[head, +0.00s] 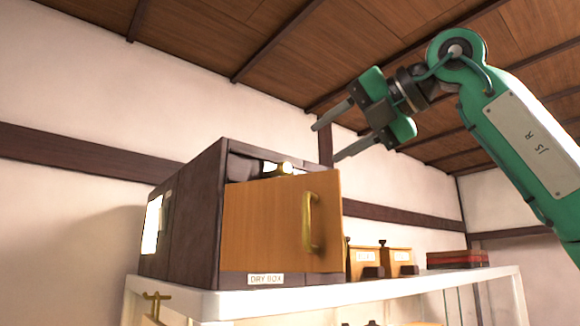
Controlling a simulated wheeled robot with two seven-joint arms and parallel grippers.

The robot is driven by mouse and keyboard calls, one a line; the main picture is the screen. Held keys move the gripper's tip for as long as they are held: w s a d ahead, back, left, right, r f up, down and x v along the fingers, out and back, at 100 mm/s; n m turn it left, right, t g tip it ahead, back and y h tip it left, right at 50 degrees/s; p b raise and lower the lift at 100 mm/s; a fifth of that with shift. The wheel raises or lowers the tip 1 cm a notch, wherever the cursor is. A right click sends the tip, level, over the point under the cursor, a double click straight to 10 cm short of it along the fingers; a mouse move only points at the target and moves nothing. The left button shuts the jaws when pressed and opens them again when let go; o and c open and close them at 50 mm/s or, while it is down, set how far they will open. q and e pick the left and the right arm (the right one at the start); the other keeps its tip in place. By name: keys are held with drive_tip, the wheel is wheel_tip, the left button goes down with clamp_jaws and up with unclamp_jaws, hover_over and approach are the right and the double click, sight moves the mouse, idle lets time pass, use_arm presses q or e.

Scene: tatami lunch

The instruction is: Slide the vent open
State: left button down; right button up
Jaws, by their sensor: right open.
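A dark brown box labelled DRY BOX (180,235) stands on a white shelf (330,292). Its wooden door (265,225) with a brass handle (309,222) stands ajar, with a gap along the top. No part is clearly recognizable as a vent. My right gripper (326,142) is open and empty, above and right of the box, fingers pointing left. My left gripper is out of view.
Two small wooden boxes (365,258) with labels and dark knobs stand right of the dry box. A dark red box (457,259) lies farther right. A brass fitting (156,297) shows below the shelf at left.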

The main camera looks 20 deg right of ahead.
sight(287, 168)
drive_tip(key=p+x, duration=0.3)
drive_tip(key=x, duration=0.7)
drive_tip(key=shift+w+d+r+p, duration=0.1)
drive_tip(key=shift+d+r+p, duration=0.05)
drive_tip(key=shift+p, duration=0.2)
drive_tip(key=shift+w+a+f, duration=0.25)
drive_tip(key=shift+w+a, duration=0.05)
drive_tip(key=shift+w, duration=0.15)
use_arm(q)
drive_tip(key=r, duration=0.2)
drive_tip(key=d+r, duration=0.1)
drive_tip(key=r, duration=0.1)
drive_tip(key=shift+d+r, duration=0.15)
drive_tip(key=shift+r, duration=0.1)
use_arm(e)
drive_tip(key=shift+w+f, duration=0.1)
clamp_jaws()
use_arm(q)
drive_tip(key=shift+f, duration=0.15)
use_arm(e)
drive_tip(key=shift+a, duration=0.15)
